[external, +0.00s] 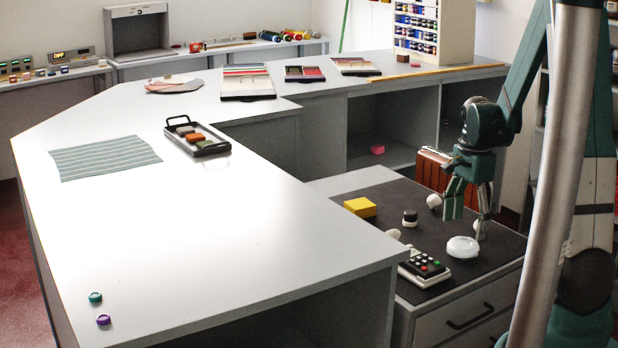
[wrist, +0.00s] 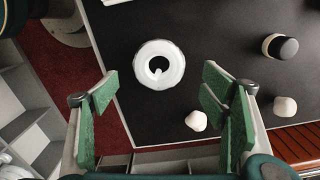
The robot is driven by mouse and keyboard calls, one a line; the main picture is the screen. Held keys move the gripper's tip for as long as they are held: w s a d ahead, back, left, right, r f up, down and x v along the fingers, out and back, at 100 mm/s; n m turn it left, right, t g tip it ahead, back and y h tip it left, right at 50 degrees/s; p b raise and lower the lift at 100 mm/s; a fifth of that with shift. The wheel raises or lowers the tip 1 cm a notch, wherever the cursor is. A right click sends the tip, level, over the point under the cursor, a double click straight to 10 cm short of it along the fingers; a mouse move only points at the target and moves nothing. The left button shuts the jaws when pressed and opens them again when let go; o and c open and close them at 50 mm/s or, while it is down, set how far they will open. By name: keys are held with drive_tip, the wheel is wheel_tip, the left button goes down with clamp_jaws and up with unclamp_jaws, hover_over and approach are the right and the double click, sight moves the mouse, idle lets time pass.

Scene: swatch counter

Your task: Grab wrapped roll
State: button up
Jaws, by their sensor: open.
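The wrapped roll looks like a glossy white ring with a dark hole in its middle. In the external view the roll (external: 462,248) lies on the dark top of the low drawer cabinet, near its front edge. In the wrist view the roll (wrist: 146,78) lies flat, slightly ahead of the gap between the fingertips. My gripper (external: 468,212) is open and empty, above and behind the roll, apart from it. Its green-padded fingers (wrist: 158,92) show spread wide in the wrist view.
A black-capped white jar (external: 410,218), a yellow block (external: 360,207), a keypad device (external: 424,267) and white lumps (external: 433,201) share the dark top. Two white lumps (wrist: 196,120) lie near the right finger. A slatted brown wooden object (wrist: 298,148) stands beyond. The higher grey counter (external: 250,260) rises at left.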

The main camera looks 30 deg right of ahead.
sight(464, 242)
drive_tip(key=shift+f, duration=0.5)
drive_tip(key=shift+f, duration=0.1)
drive_tip(key=shift+a+f+b, duration=0.15)
drive_tip(key=shift+f+b, duration=0.55)
drive_tip(key=shift+f, duration=1.8)
drive_tip(key=c, duration=1)
